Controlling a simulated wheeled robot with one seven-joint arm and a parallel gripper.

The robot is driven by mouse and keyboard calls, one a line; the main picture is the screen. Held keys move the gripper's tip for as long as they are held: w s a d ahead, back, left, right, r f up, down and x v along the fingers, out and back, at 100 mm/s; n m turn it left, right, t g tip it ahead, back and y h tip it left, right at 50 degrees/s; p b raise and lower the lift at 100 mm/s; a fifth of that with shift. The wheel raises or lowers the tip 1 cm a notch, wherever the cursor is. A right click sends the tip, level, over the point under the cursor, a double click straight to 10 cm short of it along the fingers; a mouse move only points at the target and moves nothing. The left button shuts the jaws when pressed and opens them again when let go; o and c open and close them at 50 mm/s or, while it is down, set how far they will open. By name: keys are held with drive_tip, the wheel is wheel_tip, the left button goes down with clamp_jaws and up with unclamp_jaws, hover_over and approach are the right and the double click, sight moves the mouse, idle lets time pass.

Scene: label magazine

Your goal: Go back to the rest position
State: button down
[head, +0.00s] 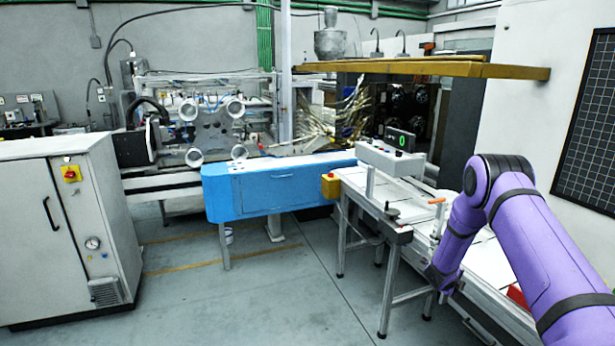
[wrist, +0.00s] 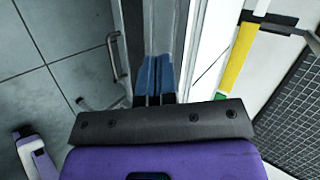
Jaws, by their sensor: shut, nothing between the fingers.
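In the wrist view, my gripper (wrist: 155,80) shows as two blue fingers side by side, shut with nothing between them. The fingers point along the edge of a metal conveyor frame (wrist: 180,30), and I cannot tell whether they touch it. In the head view, my purple arm reaches in from the lower right over the conveyor table (head: 355,186). The gripper itself is hidden there behind the arm and the table edge.
A blue cabinet (head: 279,188) joins the conveyor table at left. A white machine cabinet (head: 55,235) stands at far left. In the wrist view, a yellow strip (wrist: 238,60) and a dark grid panel (wrist: 290,125) lie to the right. Open grey floor (head: 270,290) lies between.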

drive_tip(key=s+a+r+n+t+y, duration=0.1)
drive_tip(key=a+r+n+y, duration=0.35)
drive_tip(key=r, duration=1.15)
drive_tip(key=s+a+r+n+t+y, duration=0.15)
drive_tip(key=a+r+n, duration=0.5)
drive_tip(key=r, duration=0.85)
drive_tip(key=s+a+r+n+y, duration=0.25)
drive_tip(key=s+a+r, duration=0.4)
drive_tip(key=r, duration=0.35)
drive_tip(key=s+a+r+n, duration=0.3)
drive_tip(key=s+r+n, duration=0.3)
drive_tip(key=s, duration=0.5)
drive_tip(key=s+r+n+g, duration=0.1)
drive_tip(key=s+n, duration=0.3)
drive_tip(key=s, duration=1.1)
drive_tip(key=s+r+n+g, duration=0.2)
drive_tip(key=s+n+g, duration=0.1)
drive_tip(key=s, duration=1.2)
drive_tip(key=shift+s+a+n, duration=0.25)
drive_tip(key=shift+a+n, duration=0.15)
drive_tip(key=shift+n, duration=0.45)
drive_tip(key=shift+r, duration=0.1)
